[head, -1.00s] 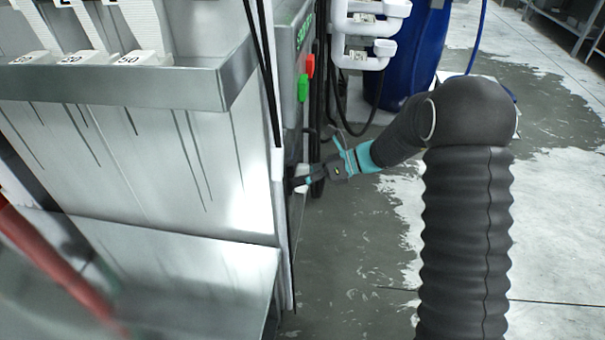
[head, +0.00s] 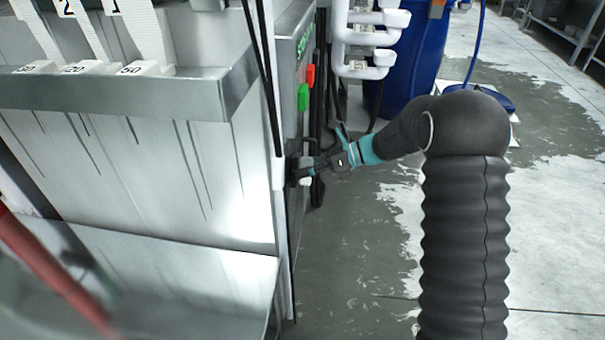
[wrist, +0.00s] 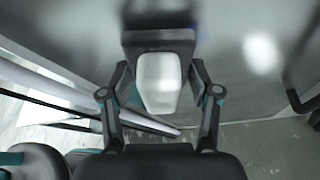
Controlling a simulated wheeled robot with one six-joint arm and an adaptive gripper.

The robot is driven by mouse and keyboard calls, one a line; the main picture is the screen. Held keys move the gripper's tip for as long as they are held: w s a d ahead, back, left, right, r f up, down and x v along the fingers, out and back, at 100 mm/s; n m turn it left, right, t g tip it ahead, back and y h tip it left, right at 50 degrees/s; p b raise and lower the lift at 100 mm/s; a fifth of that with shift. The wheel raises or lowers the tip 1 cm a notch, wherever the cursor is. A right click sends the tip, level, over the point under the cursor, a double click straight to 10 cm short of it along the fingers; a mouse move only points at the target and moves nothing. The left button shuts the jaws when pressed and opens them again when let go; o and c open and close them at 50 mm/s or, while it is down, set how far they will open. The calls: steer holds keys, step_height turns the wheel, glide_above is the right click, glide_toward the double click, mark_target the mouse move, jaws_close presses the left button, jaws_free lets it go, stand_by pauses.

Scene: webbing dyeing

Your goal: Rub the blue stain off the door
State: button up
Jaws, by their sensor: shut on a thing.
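My gripper (head: 309,168) is at the narrow upright face of the steel machine, below its buttons. In the wrist view it is shut on a pale white block (wrist: 159,84), with a finger on each side. A dark, wide piece lies at the block's far end, against or very near the grey metal door (wrist: 258,88). I cannot tell whether they touch. The door (head: 298,130) is seen edge-on in the head view.
A red button (head: 310,75) and a green button (head: 303,97) sit above the gripper. White pipes (head: 372,40) and a blue barrel (head: 410,60) stand behind. A dark bar handle (wrist: 297,97) is at the wrist view's right. Floor to the right is wet but open.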

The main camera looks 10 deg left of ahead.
mark_target(288, 182)
steer(key=w+a, duration=0.1)
steer(key=w, duration=0.7)
stand_by(0.8)
steer(key=shift+s+d, duration=0.15)
steer(key=shift+s, duration=0.9)
steer(key=shift+s+d, duration=0.1)
steer(key=shift+s, duration=0.9)
steer(key=shift+s+d, duration=0.15)
steer(key=shift+s, duration=3.75)
steer(key=d, duration=0.6)
steer(key=shift+w, duration=0.2)
steer(key=shift+d, duration=0.1)
steer(key=shift+w+d, duration=0.1)
steer(key=shift+d, duration=1.35)
